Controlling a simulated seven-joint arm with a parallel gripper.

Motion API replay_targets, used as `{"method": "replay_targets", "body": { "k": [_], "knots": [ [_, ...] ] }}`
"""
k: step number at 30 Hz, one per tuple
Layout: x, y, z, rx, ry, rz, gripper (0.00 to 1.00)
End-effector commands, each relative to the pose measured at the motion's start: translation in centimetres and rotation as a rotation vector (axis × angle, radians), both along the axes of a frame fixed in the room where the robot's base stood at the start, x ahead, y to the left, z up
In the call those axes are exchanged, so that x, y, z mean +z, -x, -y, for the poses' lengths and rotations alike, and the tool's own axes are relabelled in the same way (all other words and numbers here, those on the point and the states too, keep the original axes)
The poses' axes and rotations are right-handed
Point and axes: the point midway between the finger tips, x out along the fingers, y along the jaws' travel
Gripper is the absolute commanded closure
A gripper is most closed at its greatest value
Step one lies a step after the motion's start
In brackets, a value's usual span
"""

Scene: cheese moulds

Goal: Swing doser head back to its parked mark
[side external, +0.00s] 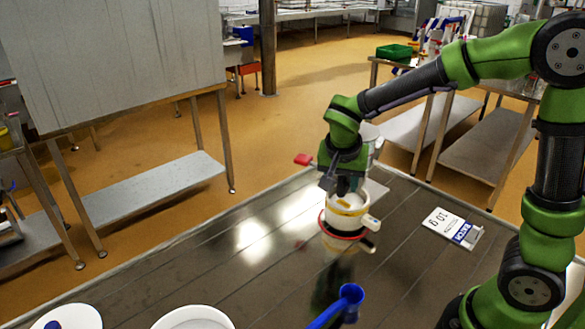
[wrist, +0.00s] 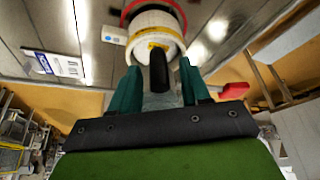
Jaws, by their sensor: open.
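The doser head looks to be the white round body with a yellow band (side external: 348,204) and a red ring below it, right under my gripper (side external: 341,188). In the wrist view the white body (wrist: 156,22) lies just beyond the fingertips. My gripper (wrist: 160,76) is open, with one green finger on each side of a dark upright piece (wrist: 158,68), which looks like a handle. I cannot tell whether the fingers touch it. I cannot pick out the parked mark.
A white card reading "10 g" and "BATCH" (side external: 451,229) lies on the metal table at right. White round containers (side external: 193,318) stand at the front left. The table left of the doser is clear.

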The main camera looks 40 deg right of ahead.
Motion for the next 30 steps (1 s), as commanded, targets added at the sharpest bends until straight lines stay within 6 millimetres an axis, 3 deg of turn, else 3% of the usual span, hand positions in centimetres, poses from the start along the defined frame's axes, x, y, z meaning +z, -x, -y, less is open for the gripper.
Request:
{"method": "replay_targets", "body": {
  "k": [5, 12, 14, 30],
  "knots": [
    [0.00, 0.01, 0.02, 0.000, 0.000, -0.001, 0.57],
    [0.03, 0.01, 0.00, 0.000, 0.000, -0.001, 0.93],
    [0.03, 0.01, 0.00, 0.000, 0.000, -0.001, 1.00],
    [0.06, 0.59, 0.21, 0.025, 0.000, 0.000, 1.00]
  ]
}}
